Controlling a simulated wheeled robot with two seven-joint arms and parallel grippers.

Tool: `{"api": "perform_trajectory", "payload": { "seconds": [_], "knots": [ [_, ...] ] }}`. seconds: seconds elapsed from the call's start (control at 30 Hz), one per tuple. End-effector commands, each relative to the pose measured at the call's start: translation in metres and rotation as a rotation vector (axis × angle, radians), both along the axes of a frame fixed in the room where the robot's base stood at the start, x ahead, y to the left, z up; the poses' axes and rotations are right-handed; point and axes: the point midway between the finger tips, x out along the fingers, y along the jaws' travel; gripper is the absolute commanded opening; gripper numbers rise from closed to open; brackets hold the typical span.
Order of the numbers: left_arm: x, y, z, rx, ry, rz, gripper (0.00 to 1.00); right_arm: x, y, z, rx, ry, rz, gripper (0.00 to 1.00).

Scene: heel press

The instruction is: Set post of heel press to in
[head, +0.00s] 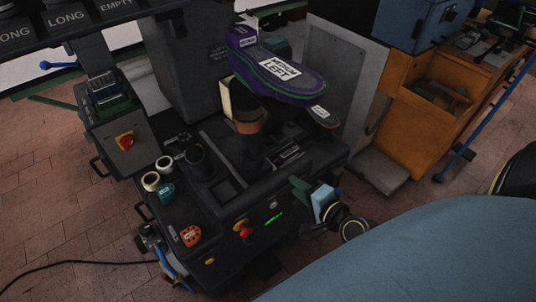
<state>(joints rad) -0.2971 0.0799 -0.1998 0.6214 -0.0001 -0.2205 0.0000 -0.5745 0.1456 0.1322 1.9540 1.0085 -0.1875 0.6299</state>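The heel press (215,190) is a dark machine in the middle of the head view. A dark upright post (250,148) with a tan and brown upper part stands on its bed, beside a slotted rail (289,157). A purple sole-shaped piece (281,78) labelled LEFT is above it, and a smaller dark sole (322,116) is just below on the right. Whether the post is in or out is unclear. My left gripper is not in view.
A red and yellow switch (125,140) is on the left box. An orange-red control (190,236), rolls of tape (151,181) and a red button (246,231) are at the front. An orange bench (425,110) stands right. A cable (80,264) crosses the brick floor.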

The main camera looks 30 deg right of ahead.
Motion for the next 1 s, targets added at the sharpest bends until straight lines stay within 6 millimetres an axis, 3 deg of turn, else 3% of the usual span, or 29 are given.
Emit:
{"api": "perform_trajectory", "payload": {
  "seconds": [0.1,0.23,0.5,0.8,1.0],
  "knots": [
    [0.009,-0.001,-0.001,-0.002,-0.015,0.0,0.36,0.004,-0.002,0.031,0.072,-0.063,-0.016,0.33],
    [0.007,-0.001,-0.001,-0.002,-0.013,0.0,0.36,0.009,-0.002,0.042,0.099,-0.085,-0.022,0.33],
    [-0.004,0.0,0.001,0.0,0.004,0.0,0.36,0.048,0.001,0.034,0.1,-0.088,-0.023,0.33],
    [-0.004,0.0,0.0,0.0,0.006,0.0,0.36,0.103,0.006,0.021,0.096,-0.085,-0.022,0.33],
    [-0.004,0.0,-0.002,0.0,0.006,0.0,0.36,0.126,0.007,0.015,0.096,-0.083,-0.021,0.33]
  ]
}}
